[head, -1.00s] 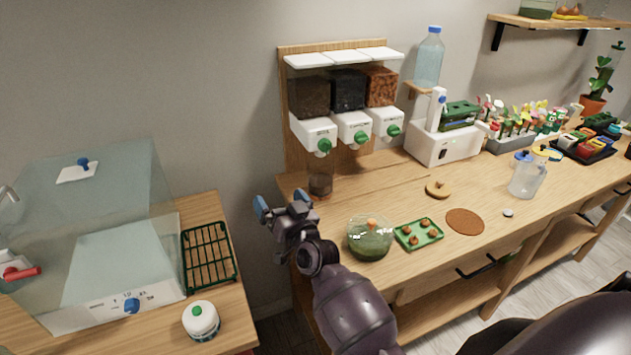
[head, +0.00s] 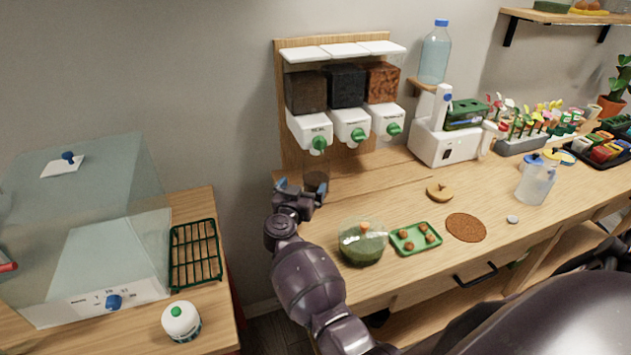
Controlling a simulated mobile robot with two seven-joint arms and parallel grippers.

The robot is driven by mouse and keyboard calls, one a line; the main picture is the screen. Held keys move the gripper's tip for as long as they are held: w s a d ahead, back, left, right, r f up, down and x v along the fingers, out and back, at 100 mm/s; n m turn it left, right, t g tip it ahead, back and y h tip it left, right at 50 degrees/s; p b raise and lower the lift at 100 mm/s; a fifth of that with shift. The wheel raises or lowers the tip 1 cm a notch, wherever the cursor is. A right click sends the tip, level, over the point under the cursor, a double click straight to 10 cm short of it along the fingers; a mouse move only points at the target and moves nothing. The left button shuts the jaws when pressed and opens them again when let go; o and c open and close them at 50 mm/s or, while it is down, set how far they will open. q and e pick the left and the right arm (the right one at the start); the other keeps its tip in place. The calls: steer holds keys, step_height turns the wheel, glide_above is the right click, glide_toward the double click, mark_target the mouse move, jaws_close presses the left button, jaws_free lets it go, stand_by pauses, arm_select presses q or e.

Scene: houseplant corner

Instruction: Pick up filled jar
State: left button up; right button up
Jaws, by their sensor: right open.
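A clear jar (head: 316,180) with dark brown contents stands on the bench under the left spout of the wall dispenser (head: 314,129). My right gripper (head: 301,185) is open, with its blue-tipped fingers spread, just in front and to the left of the jar. The gripper partly hides the jar's lower part. I cannot tell whether a finger touches the jar. My left gripper is not in view.
A glass terrarium bowl (head: 362,246) and a green tray (head: 415,238) with several brown balls sit close right of my right arm. A cork disc (head: 466,227) and a wooden lid (head: 439,193) lie further right. A glass case (head: 85,230) stands on the left table.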

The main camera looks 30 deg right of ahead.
mark_target(312, 169)
steer(key=x, duration=0.4)
steer(key=shift+w+d+b, duration=0.25)
steer(key=shift+d+b, duration=0.05)
steer(key=shift+b, duration=0.05)
steer(key=shift+b+x, duration=0.6)
steer(key=shift+x, duration=2.25)
steer(key=shift+s+d+r, duration=0.15)
steer(key=shift+r, duration=0.15)
steer(key=c, duration=1.3)
